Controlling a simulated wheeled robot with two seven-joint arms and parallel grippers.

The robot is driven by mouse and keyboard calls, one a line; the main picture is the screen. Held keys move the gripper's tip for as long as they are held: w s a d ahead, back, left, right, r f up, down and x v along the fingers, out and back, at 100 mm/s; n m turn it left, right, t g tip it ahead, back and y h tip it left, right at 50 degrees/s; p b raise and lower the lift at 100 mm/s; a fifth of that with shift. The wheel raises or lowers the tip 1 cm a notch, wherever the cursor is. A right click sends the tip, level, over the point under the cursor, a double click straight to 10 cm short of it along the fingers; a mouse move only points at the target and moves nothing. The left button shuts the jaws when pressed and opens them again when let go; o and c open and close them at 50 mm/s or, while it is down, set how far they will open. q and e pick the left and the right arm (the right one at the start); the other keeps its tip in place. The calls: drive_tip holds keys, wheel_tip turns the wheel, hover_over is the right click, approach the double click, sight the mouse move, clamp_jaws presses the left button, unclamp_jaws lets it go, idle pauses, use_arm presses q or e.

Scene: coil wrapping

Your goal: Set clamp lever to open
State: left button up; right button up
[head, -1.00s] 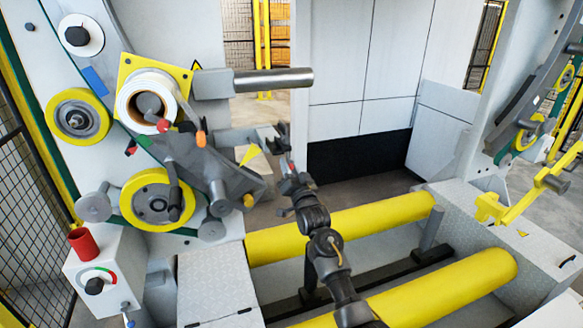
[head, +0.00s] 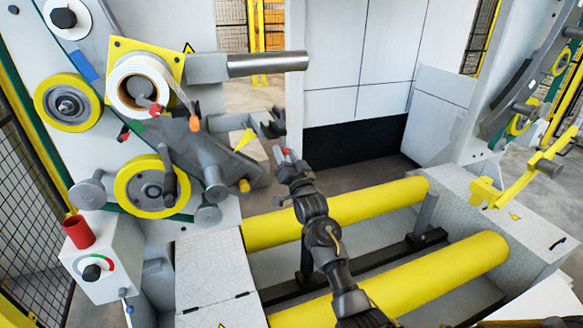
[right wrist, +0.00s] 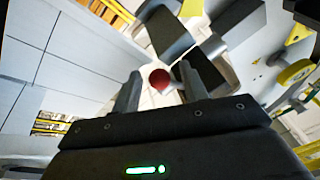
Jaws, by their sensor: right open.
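In the right wrist view a round red knob (right wrist: 160,78) shows ahead, between and beyond the fingertips of my right gripper (right wrist: 158,82). The fingers stand apart and do not touch it. In the head view my right gripper (head: 282,162) is right of the roll unit, below a dark clamp-like part (head: 272,123). A small red spot shows at its fingers; I cannot tell whether it is the same knob. A red-tipped lever (head: 156,108) and an orange-tipped lever (head: 194,123) sit by the white roll (head: 137,84). Which position the clamp lever is in cannot be told. My left gripper is not seen.
A grey shaft (head: 268,63) juts right above the gripper. Yellow rollers (head: 345,212) lie below my right arm. The space before the white back panels (head: 385,70) is open.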

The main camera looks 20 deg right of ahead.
drive_tip(key=b+v, duration=0.2)
drive_tip(key=v, duration=0.7)
drive_tip(key=shift+s, duration=0.2)
drive_tip(key=shift+f, duration=0.1)
wheel_tip(320, 180, down, 24)
drive_tip(key=w+a+n+g+y, duration=0.1)
drive_tip(key=w+a+n+g, duration=0.15)
drive_tip(key=n+g, duration=0.2)
drive_tip(key=s+a+f+n+g, duration=0.15)
drive_tip(key=s+f, duration=0.25)
drive_tip(key=f, duration=0.4)
drive_tip(key=s+f+g, duration=0.3)
drive_tip(key=s+f, duration=0.2)
drive_tip(key=f, duration=0.3)
drive_tip(key=s+f+n+g, duration=0.1)
drive_tip(key=s+f+g, duration=0.1)
drive_tip(key=s+f, duration=0.35)
drive_tip(key=s+f+n+g, duration=0.1)
drive_tip(key=s+f+g, duration=0.4)
drive_tip(key=s+f, duration=1.35)
drive_tip(key=s+d+f+g, duration=0.1)
drive_tip(key=s+f+g, duration=0.1)
drive_tip(key=s, duration=1.2)
drive_tip(key=s+d+f+n+g, duration=0.1)
drive_tip(key=s+f, duration=0.3)
drive_tip(key=s, duration=1)
drive_tip(key=shift+s+d+g, duration=0.3)
drive_tip(key=shift+d+g, duration=0.15)
drive_tip(key=shift+g, duration=0.45)
